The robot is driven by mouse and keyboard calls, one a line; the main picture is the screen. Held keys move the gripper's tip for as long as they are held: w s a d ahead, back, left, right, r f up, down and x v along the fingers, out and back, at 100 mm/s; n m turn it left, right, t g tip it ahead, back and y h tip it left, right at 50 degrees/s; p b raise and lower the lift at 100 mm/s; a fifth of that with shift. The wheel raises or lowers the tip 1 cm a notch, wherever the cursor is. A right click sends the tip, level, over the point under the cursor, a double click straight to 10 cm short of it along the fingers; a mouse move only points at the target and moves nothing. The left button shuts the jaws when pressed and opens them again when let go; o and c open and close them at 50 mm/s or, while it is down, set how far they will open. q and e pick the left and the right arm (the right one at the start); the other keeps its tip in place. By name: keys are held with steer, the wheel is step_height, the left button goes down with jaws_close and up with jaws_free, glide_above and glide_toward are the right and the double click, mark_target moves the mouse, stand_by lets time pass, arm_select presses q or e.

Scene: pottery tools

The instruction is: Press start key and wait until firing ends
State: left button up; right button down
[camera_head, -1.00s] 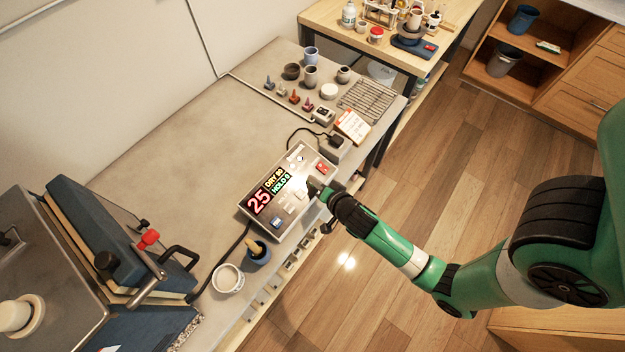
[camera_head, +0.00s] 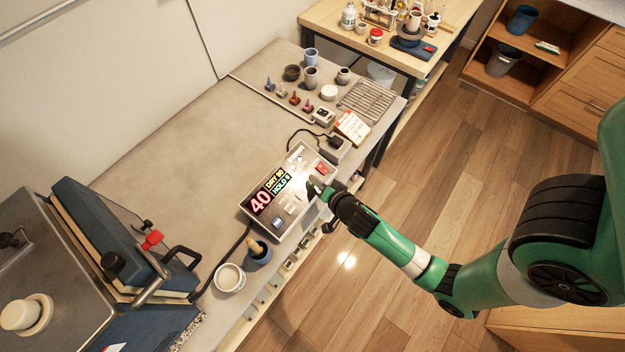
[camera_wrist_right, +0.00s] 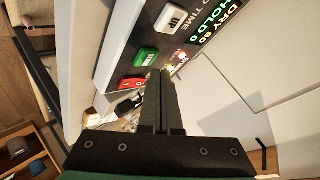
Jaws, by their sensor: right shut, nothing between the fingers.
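The kiln controller (camera_head: 252,224) is a grey box on the worktop, tilted in the picture. Its display (camera_head: 262,202) reads a large red 40, with DRY 80 and HOLD 0 beside it. In the right wrist view the panel carries a white UP key (camera_wrist_right: 171,20), a green key (camera_wrist_right: 146,57) with lettering I cannot read, and a red switch (camera_wrist_right: 132,83). My right gripper (camera_head: 314,185) is shut and empty at the controller's right edge. In the wrist view its fingertips (camera_wrist_right: 160,76) are close to the green key; I cannot tell whether they touch. My left gripper is out of view.
A kiln with a blue-sided lid (camera_head: 108,235) stands at the left. A white bowl (camera_head: 229,278) and a blue pot (camera_head: 258,252) sit in front of the controller. Cups, cones and a wire rack (camera_head: 366,100) are behind it. The worktop's middle is clear.

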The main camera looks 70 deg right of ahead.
steer(key=r+p, duration=0.2)
steer(key=s+r+p, duration=0.1)
steer(key=r+p, duration=0.1)
steer(key=r, duration=0.1)
steer(key=shift+s+a, duration=0.1)
steer(key=shift+a, duration=0.05)
steer(key=shift+a, duration=0.1)
stand_by(0.4)
